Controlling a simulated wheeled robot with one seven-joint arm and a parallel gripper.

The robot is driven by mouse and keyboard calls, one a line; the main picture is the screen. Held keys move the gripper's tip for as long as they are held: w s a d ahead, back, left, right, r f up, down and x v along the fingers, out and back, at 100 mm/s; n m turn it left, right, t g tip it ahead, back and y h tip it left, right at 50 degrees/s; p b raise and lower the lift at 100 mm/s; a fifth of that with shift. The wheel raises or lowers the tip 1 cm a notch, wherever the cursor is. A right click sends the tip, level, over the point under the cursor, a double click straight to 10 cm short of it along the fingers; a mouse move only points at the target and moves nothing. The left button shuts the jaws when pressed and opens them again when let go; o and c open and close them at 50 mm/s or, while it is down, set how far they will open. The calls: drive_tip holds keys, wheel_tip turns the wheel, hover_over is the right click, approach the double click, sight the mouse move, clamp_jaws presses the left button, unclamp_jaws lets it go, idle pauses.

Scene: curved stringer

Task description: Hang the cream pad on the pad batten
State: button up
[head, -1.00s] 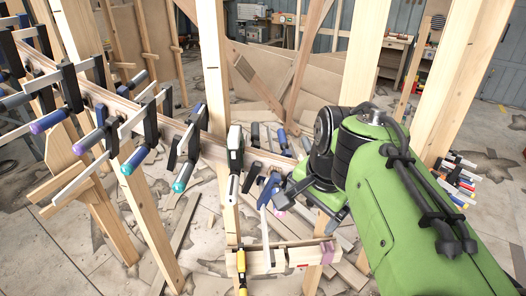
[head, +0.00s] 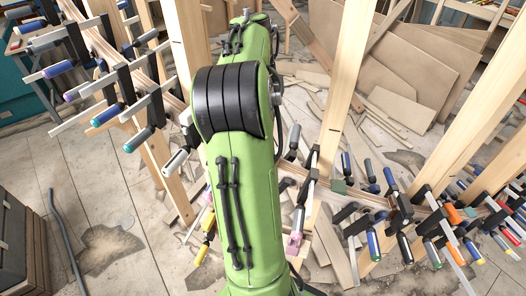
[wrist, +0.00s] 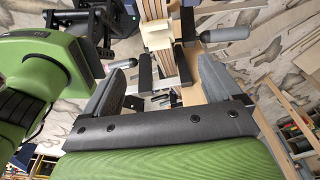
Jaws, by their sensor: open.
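A small cream block, which looks like the cream pad (wrist: 158,38), shows in the wrist view against the layered edge of the curved stringer (wrist: 153,10). My gripper (wrist: 163,82) is open, its two grey fingers apart. The cream pad lies beyond the fingertips, roughly between their lines, and I see no grip on it. In the head view my green arm covers the gripper and the cream pad. The pad batten is mostly hidden behind my arm there; a pink pad (head: 294,243) shows just right of the arm and a yellow-handled clamp (head: 205,235) left of it.
Clamps with dark jaws (wrist: 187,25) and grey handles (wrist: 233,33) flank the stringer near my fingers. Many clamps (head: 125,90) line the stringer on both sides of my arm. Upright timber posts (head: 350,90) stand close by. Open floor (head: 100,200) lies at the left.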

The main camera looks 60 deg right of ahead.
drive_tip(key=f+b, duration=0.1)
drive_tip(key=f, duration=0.4)
drive_tip(key=s+f, duration=0.1)
drive_tip(key=f, duration=0.4)
drive_tip(key=f+b, duration=0.1)
drive_tip(key=f, duration=0.4)
drive_tip(key=shift+s+f+b, duration=0.15)
drive_tip(key=shift+f+b, duration=0.15)
drive_tip(key=shift+f, duration=0.1)
drive_tip(key=shift+r, duration=0.1)
drive_tip(key=c, duration=1.2)
